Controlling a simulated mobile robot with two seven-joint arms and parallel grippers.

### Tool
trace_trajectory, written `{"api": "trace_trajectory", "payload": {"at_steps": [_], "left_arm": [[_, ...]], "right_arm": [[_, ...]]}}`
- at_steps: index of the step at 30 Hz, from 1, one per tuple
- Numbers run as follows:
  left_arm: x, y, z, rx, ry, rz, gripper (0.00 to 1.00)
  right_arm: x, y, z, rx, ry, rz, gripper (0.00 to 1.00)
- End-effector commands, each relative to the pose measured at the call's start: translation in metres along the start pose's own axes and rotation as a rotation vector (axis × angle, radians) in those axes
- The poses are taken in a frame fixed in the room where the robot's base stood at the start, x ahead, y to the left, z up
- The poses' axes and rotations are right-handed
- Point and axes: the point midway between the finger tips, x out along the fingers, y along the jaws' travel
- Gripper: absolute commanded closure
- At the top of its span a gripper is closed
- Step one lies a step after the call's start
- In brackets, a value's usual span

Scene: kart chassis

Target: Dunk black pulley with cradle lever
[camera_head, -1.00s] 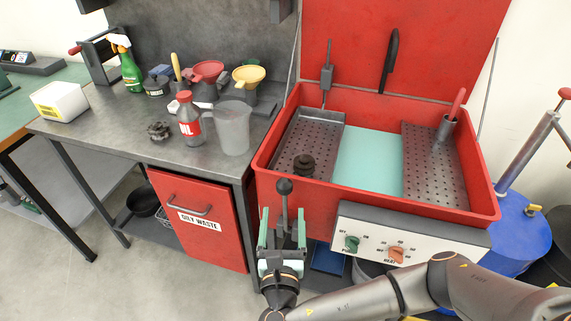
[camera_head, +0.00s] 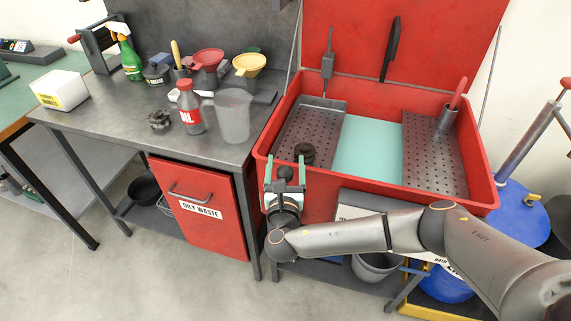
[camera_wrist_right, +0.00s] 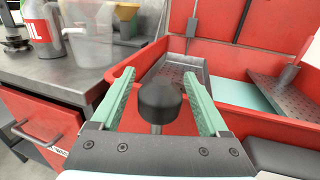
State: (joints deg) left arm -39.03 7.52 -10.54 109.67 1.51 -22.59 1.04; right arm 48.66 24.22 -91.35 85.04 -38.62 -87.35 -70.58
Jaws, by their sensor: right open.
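The black pulley (camera_head: 305,152) sits on the left perforated tray of the red wash tank, near its front wall. The cradle lever stands at the front left of the tank; its round black knob (camera_head: 284,173) shows between the fingers of my right gripper (camera_head: 285,164). In the right wrist view the knob (camera_wrist_right: 160,100) is between the two green fingers (camera_wrist_right: 159,80), with gaps on both sides. The right gripper is open. Most of the lever's rod is hidden behind the gripper. My left gripper is not in view.
The red tank (camera_head: 482,205) holds pale green liquid (camera_head: 368,150) between two perforated trays. Its control panel is partly behind my right arm. The bench at left carries an oil bottle (camera_head: 189,110), a clear jug (camera_head: 234,118) and a dark gear-like part (camera_head: 159,119).

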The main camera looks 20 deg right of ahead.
Motion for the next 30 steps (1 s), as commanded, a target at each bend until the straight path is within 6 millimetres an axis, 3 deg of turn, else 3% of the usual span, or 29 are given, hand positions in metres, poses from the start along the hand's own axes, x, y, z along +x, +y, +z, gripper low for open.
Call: {"api": "trace_trajectory", "payload": {"at_steps": [5,25,30], "left_arm": [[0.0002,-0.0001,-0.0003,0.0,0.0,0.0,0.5],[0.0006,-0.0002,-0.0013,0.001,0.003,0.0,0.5],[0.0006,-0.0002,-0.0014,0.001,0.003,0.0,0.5]], "right_arm": [[-0.0003,0.0002,0.0,0.0,0.0,0.0,0.22],[-0.0006,-0.0001,-0.0002,0.0,0.0,0.0,0.97],[-0.0006,-0.0003,-0.0003,0.0,0.0,-0.001,1.0]]}}
